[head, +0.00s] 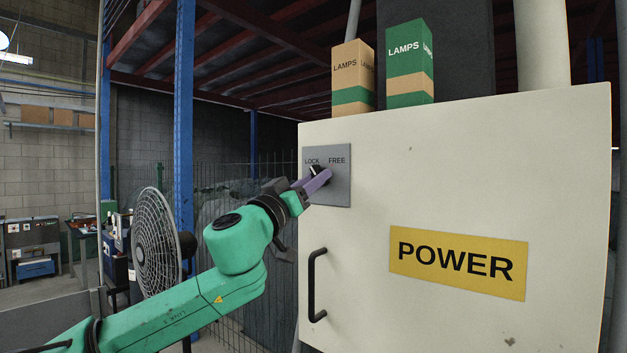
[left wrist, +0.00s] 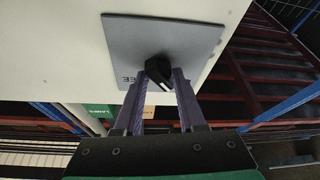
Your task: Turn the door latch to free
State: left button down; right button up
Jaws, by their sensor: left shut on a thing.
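The door latch is a black knob (head: 314,168) on a grey plate (head: 341,191) marked LOCK at left and FREE at right. The plate sits at the upper left of the cream cabinet door (head: 440,190). In the head view the knob's visible tip points up and left, toward LOCK. My left gripper (head: 319,182) has its purple fingers at the knob and partly hides it. In the left wrist view the fingers (left wrist: 160,82) are on both sides of the knob (left wrist: 157,66), shut on it. Part of the lettering is hidden there. My right gripper is not in view.
A black door handle (head: 312,285) stands out below the plate. A yellow POWER sign (head: 458,263) is on the door. Two LAMPS boxes (head: 353,80) (head: 409,65) stand on top of the cabinet. A round fan (head: 156,240) stands behind my left arm.

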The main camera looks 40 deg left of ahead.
pick_arm(q)
jog(key=shift+f+m+h, duration=0.1)
jog(key=shift+m+h, duration=0.3)
jog(key=shift+m, duration=0.1)
jog(key=m+h, duration=0.2)
jog(key=m, duration=0.3)
jog(key=m+g+h+p, duration=0.1)
jog(key=m+h, duration=0.2)
jog(key=m, duration=0.3)
jog(key=a+m+g+h, duration=0.1)
jog(key=m+h, duration=0.1)
jog(key=m, duration=0.3)
jog(key=shift+r, duration=0.4)
jog(key=m+g+h+p, duration=0.1)
jog(key=m+p, duration=0.1)
jog(key=m, duration=0.2)
jog(key=shift+g, duration=0.4)
jog(key=shift+m+g+p, duration=0.4)
jog(key=shift+m+p, duration=0.45)
jog(key=shift+m, duration=0.45)
